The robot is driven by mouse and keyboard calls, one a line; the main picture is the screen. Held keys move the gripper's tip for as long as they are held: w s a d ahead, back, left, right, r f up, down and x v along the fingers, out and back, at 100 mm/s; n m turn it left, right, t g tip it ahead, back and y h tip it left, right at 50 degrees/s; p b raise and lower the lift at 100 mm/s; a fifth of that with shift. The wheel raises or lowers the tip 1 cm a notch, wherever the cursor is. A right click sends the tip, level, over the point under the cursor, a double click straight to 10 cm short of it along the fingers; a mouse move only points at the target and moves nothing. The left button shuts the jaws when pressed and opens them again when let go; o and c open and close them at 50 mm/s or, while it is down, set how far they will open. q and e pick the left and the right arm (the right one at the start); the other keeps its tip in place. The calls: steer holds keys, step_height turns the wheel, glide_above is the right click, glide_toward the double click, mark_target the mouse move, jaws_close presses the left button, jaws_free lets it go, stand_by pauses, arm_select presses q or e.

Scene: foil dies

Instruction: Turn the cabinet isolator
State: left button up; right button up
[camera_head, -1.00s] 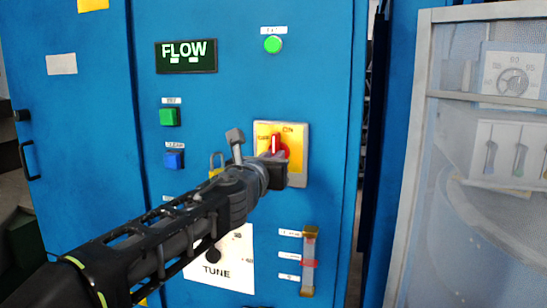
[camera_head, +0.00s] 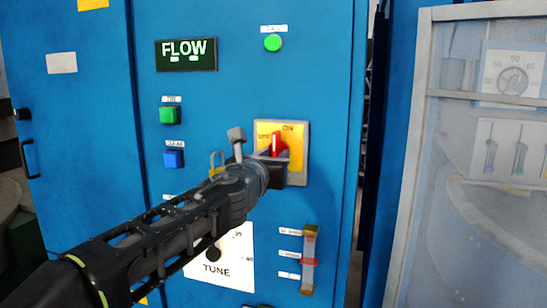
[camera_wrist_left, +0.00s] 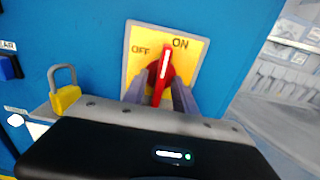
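The cabinet isolator has a red handle (camera_head: 279,145) on a yellow plate (camera_head: 295,133) in a grey frame. In the left wrist view the red handle (camera_wrist_left: 163,72) stands nearly upright, its top leaning slightly right, between the OFF and ON marks of the yellow plate (camera_wrist_left: 190,58). My left gripper (camera_head: 270,165) is at the isolator, covering the plate's lower left. In the left wrist view the two fingers of my left gripper (camera_wrist_left: 160,88) stand apart on either side of the handle, with gaps visible. Contact cannot be told. My right gripper is not in view.
A yellow padlock (camera_wrist_left: 66,95) hangs left of the isolator. Green (camera_head: 169,116) and blue (camera_head: 174,159) buttons are farther left. A gauge tube (camera_head: 309,260) with a red band is below. A framed mesh guard (camera_head: 408,150) stands to the right.

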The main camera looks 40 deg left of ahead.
arm_select(q)
steer(key=p+v, duration=0.1)
steer(key=v, duration=0.6)
steer(key=shift+s+d, duration=0.15)
steer(key=shift+s, duration=0.25)
